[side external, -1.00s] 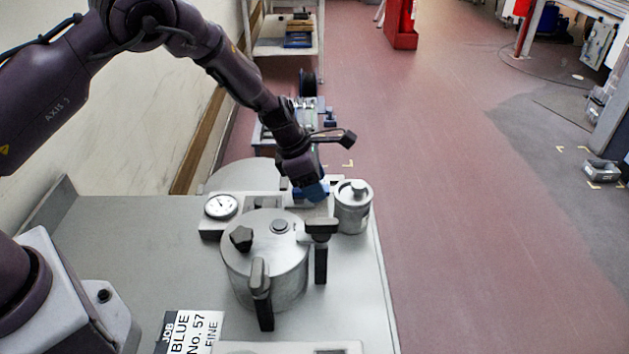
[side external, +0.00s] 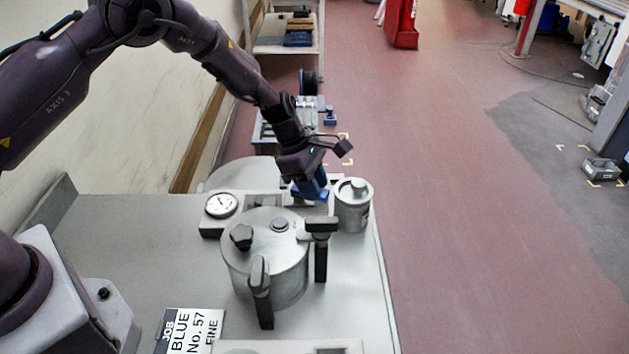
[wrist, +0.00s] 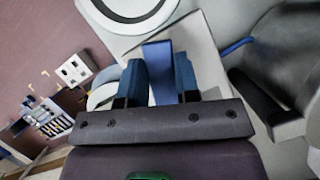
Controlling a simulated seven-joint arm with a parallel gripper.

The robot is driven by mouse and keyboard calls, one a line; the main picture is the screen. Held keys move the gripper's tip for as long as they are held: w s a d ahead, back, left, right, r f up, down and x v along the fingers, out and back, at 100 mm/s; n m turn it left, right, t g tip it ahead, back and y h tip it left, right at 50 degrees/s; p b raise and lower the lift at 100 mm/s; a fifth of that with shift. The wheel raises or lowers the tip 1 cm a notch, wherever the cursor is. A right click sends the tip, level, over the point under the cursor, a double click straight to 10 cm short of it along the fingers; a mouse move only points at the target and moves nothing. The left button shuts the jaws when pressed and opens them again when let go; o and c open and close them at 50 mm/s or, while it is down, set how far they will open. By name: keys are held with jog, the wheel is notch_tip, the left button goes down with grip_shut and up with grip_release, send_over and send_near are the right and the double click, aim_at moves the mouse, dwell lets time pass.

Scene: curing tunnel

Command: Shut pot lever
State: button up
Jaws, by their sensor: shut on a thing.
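The grey metal pot (side external: 265,262) stands on the bench with its round lid on. A black knob (side external: 242,237) and a small round cap sit on the lid. One black handle (side external: 262,292) is on its near side and another (side external: 320,250) on its right. I cannot tell whether either is the lever. My gripper (side external: 312,190) is behind the pot, left of a lidded metal canister (side external: 353,208). In the wrist view its blue fingers (wrist: 160,78) are shut on a flat blue piece (wrist: 158,62). Its far end and any link to the pot are unclear.
A round dial gauge (side external: 221,206) stands behind the pot on the left. A job card (side external: 190,332) lies at the front. The bench (side external: 150,245) is clear to the left; its right edge is close to the canister.

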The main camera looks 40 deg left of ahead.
jog(key=m, duration=0.2)
jog(key=s+m+g, duration=0.1)
jog(key=shift+m+h, duration=0.3)
jog(key=shift+m, duration=0.1)
jog(key=m, duration=0.1)
jog(key=m+g, duration=0.1)
jog(key=shift+s+m+g, duration=0.3)
jog(key=shift+s+m, duration=0.1)
jog(key=m, duration=0.1)
jog(key=s+m+g, duration=0.1)
jog(key=m, duration=0.1)
jog(key=shift+a, duration=0.1)
jog(key=shift+s+a+m+g+y, duration=0.2)
jog(key=shift+m+g+y, duration=0.15)
jog(key=shift+m, duration=0.7)
jog(key=shift+s+a+m+g+y, duration=0.15)
jog(key=shift+m+g+y, duration=0.2)
jog(key=shift+m, duration=0.7)
jog(key=o, duration=0.9)
jog(key=shift+r, duration=0.1)
